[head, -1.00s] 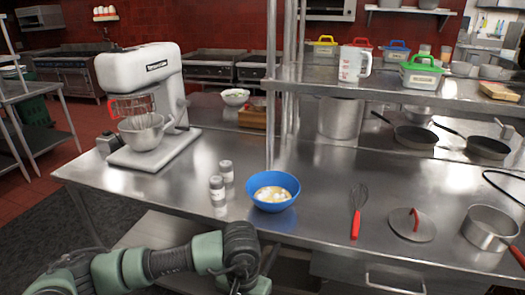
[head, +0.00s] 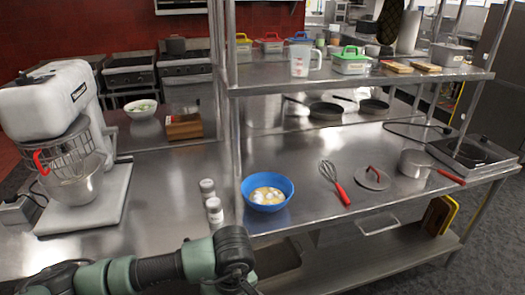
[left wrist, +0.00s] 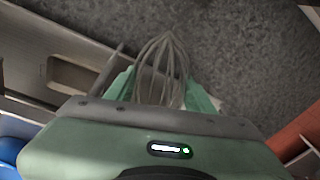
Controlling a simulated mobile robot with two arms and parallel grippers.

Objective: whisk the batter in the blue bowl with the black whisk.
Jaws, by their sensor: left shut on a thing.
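The blue bowl (head: 267,193) stands on the steel counter and holds pale yellow batter with white lumps. In the left wrist view my left gripper (left wrist: 160,88) is shut on a whisk (left wrist: 162,62). Its grey wire loops stick out beyond the green fingers; its handle is hidden, so I cannot tell its colour. In the head view my left arm reaches in at the bottom, in front of the counter and below the bowl; its fingers are out of sight. Another whisk (head: 334,182), with a red handle, lies on the counter right of the bowl. My right gripper is not in view.
Two shakers (head: 214,210) stand just left of the bowl. A stand mixer (head: 62,150) is at the left. A lid (head: 371,179) and a saucepan (head: 414,164) lie to the right. A shelf post (head: 236,150) rises behind the bowl.

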